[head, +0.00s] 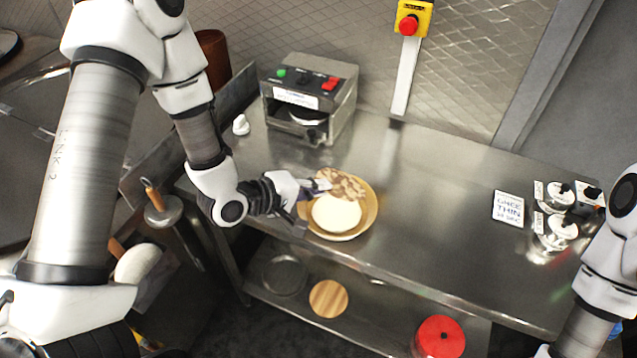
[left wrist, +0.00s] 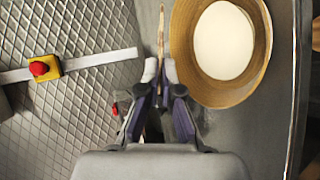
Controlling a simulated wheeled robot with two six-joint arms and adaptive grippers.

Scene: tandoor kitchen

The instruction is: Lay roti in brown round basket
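The brown round basket (head: 369,210) stands on the steel counter, with a pale round disc (head: 335,213) lying in it. A browned, spotted roti (head: 344,183) is over the basket's far side. My left gripper (head: 320,184) is shut on the roti's edge. In the left wrist view the fingertips (left wrist: 159,75) pinch the roti (left wrist: 161,32), which shows edge-on as a thin strip. There it is left of the basket (left wrist: 262,55) and its pale disc (left wrist: 224,40). Contact between roti and basket cannot be told. My right arm is at the right edge; its gripper is out of view.
A steel press machine (head: 310,97) stands behind the basket. A sign card (head: 508,208) and small steel pots (head: 556,231) stand at the counter's right. The middle of the counter is clear. A wooden disc (head: 328,298) and a red-topped container (head: 440,338) are below.

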